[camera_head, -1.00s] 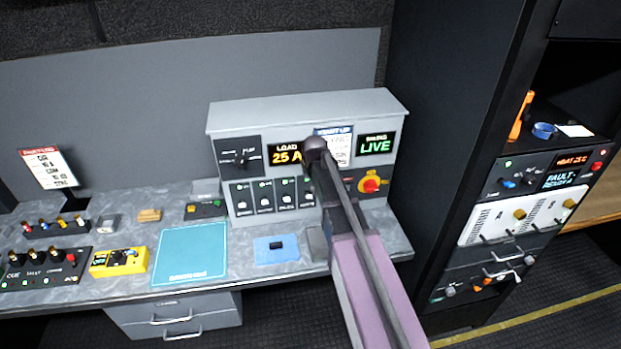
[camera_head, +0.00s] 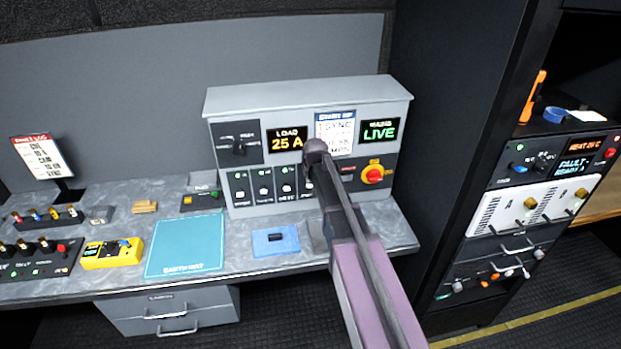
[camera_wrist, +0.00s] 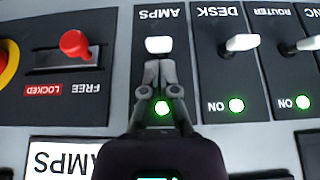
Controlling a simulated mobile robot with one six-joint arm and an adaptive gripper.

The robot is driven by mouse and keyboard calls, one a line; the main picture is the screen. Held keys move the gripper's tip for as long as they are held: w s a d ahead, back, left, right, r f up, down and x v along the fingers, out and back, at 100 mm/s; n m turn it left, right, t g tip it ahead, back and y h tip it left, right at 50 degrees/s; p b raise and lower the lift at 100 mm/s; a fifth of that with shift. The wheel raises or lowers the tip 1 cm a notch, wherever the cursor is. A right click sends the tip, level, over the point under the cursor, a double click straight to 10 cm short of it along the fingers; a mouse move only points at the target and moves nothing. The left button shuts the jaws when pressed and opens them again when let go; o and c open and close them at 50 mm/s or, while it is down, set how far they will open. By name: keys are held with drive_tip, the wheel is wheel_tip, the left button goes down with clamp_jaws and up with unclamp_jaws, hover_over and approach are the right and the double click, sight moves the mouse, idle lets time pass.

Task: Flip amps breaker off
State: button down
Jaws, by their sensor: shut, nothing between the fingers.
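The amps breaker, with its white lever (camera_wrist: 158,45), is under the AMPS label in the wrist view, which shows the panel upside down. Its green lamp (camera_wrist: 162,107) glows between my finger links. My gripper (camera_wrist: 158,68) is shut and empty, its fingertips right at the lever's edge; I cannot tell if they touch it. The gripper covers the breaker's lower plate, so any ON wording there is hidden. In the head view my arm largely hides this breaker, at the right end of the breaker row on the grey power panel (camera_head: 400,102).
The neighbouring desk breaker lever (camera_wrist: 240,42) and router breaker lever (camera_wrist: 302,42) stand close by, both with green ON lamps. A red slide knob (camera_wrist: 74,43) sits at LOCKED/FREE on the other side. The load display (camera_head: 287,139) reads 25 A. A blue pad (camera_head: 275,242) lies on the desk.

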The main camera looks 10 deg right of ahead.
drive_tip(key=shift+s+f, duration=0.1)
drive_tip(key=shift+f, duration=0.15)
